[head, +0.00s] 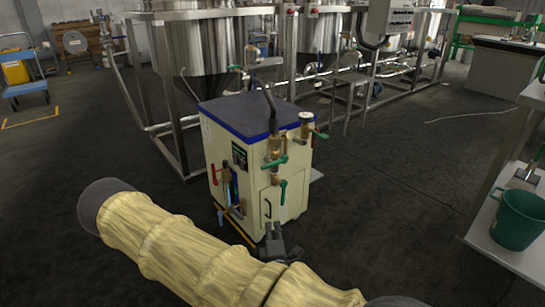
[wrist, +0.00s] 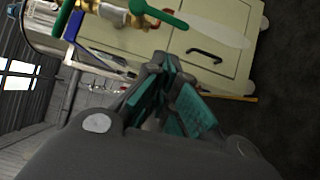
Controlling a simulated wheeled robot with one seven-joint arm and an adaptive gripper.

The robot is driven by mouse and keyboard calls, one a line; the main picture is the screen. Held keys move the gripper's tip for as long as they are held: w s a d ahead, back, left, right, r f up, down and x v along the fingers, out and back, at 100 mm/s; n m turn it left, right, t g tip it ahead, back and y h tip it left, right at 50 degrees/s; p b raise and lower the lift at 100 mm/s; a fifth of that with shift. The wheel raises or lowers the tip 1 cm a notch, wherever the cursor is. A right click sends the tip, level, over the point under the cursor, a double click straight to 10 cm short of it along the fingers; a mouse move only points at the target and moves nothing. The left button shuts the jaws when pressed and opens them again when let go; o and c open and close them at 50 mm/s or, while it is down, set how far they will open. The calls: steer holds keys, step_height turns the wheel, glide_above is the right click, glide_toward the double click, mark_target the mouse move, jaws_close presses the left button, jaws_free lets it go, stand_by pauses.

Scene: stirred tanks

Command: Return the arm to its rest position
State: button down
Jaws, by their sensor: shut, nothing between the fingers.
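My arm, in a pale yellow sleeve, crosses the lower left of the head view. My gripper (head: 274,240) is at its end, dark grey, in front of the lower part of a cream boiler cabinet (head: 286,200). In the wrist view my gripper (wrist: 166,62) shows its fingers closed together with teal pads and nothing between them. The cabinet's door (wrist: 222,40) with a black handle fills the top of the wrist view, beyond the fingertips. I cannot tell the exact gap between the gripper and the cabinet.
The cabinet carries brass valves with green handles (head: 276,162). Steel tanks (head: 200,45) on a metal frame stand behind it. A white table with a green bucket (head: 518,215) is at the right. A blue cart (head: 25,88) is far left. Dark floor (head: 400,180) is clear between cabinet and table.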

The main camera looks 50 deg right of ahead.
steer(key=shift+s+a, duration=0.2)
steer(key=shift+s, duration=0.05)
stand_by(0.5)
steer(key=s+a+f+m+g+y, duration=0.3)
steer(key=s+a+f+g, duration=0.15)
steer(key=f, duration=0.35)
steer(key=s+a+f+m+g+y, duration=0.3)
steer(key=s+a+f, duration=0.2)
steer(key=a+f, duration=0.15)
steer(key=s+a+f+m+g+y, duration=0.2)
steer(key=s+a+g+y, duration=0.3)
steer(key=a, duration=0.6)
steer(key=s+a+f+m+g+y, duration=0.1)
steer(key=s+a+f+m+y, duration=0.1)
steer(key=s+a, duration=0.6)
step_height(320, 180, up, 38)
steer(key=w+a+p, duration=0.1)
steer(key=a+p, duration=0.1)
steer(key=p, duration=3.7)
steer(key=shift+w+a, duration=0.15)
steer(key=shift+w, duration=0.15)
steer(key=shift+t, duration=0.25)
